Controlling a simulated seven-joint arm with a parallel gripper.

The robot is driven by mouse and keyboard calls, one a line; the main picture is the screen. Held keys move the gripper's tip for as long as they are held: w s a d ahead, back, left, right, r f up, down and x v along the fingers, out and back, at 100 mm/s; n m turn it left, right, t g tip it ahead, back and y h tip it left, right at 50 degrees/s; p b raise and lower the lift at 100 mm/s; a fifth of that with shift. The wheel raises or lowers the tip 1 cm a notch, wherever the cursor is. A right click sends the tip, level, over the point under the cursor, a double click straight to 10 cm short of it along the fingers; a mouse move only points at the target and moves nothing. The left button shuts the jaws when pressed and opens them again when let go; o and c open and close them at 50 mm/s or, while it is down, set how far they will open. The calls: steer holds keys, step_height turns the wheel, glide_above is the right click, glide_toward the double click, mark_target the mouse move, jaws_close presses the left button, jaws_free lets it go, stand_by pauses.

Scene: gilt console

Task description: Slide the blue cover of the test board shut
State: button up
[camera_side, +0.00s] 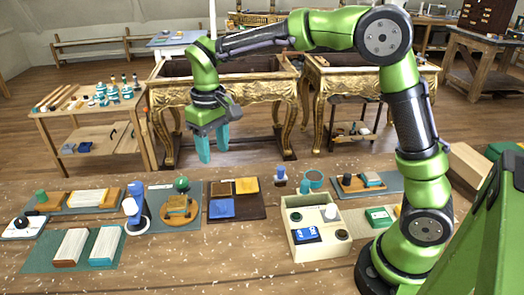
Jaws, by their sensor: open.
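The test board appears to be the cream box (328,247) on the table right of centre. A blue piece with white marks (307,234) sits at its front left and may be the cover; how far it is slid is too small to tell. A white knob and dark round parts also show on the box's top. My gripper (213,157) hangs fingers down, well above the table and left of the box. Its two teal fingers are apart, with nothing visible between them, and it touches nothing.
Left of the box lies a dark board with coloured tiles (251,209). A blue upright device (135,208) stands further left, near trays of white blocks (70,247). The table's front middle (225,265) is clear.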

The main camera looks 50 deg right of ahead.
mark_target(221, 203)
step_height(221, 203, down, 17)
steer(key=shift+s+r, duration=0.1)
stand_by(0.3)
jaws_close()
stand_by(0.3)
